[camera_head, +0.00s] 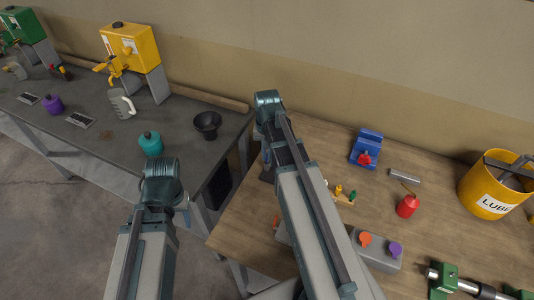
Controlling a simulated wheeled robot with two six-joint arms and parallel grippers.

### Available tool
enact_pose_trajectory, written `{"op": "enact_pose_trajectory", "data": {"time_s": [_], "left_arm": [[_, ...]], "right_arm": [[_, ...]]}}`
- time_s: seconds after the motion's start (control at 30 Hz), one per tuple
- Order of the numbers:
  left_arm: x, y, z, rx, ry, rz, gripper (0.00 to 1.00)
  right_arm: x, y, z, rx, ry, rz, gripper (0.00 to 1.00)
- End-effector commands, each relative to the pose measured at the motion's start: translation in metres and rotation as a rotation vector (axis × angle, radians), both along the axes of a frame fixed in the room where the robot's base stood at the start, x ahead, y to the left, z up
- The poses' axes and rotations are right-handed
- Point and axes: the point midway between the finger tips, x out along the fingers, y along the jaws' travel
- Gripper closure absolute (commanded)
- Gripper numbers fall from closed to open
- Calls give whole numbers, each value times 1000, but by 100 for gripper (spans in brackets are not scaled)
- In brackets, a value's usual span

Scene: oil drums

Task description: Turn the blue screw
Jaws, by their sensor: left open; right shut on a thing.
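No blue screw shows clearly; one may be hidden behind my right arm.
On the wooden bench (245,225) are a blue device (366,147), a red oil can (407,206), a yellow LUBE bucket (490,190) and a grey box (378,258) with orange and purple knobs. A dark bench (75,115) holds a yellow dispenser (132,48) and a black funnel (208,122).

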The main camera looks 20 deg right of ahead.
Motion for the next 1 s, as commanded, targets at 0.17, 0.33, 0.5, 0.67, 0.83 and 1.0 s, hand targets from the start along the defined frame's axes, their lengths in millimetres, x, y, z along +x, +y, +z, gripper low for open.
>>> {"op": "enact_pose_trajectory", "data": {"time_s": [0.17, 0.33, 0.5, 0.67, 0.83, 1.0], "left_arm": [[0, 0, 0, 0, 0, 0, 50], [0, 0, 0, 0, 0, 0, 50], [0, 0, 0, 0, 0, 0, 50], [0, 0, 0, 0, 0, 0, 50], [0, 0, 0, 0, 0, 0, 50], [0, 0, 0, 0, 0, 0, 50]], "right_arm": [[0, 0, 0, 0, 0, -167, 100], [0, 0, 0, 0, 0, -328, 100], [0, 0, 0, 0, 0, -489, 100], [0, 0, 0, 0, 0, -642, 100], [0, 0, 0, -1, -1, -803, 100], [0, 0, 0, -1, -1, -964, 100]]}}
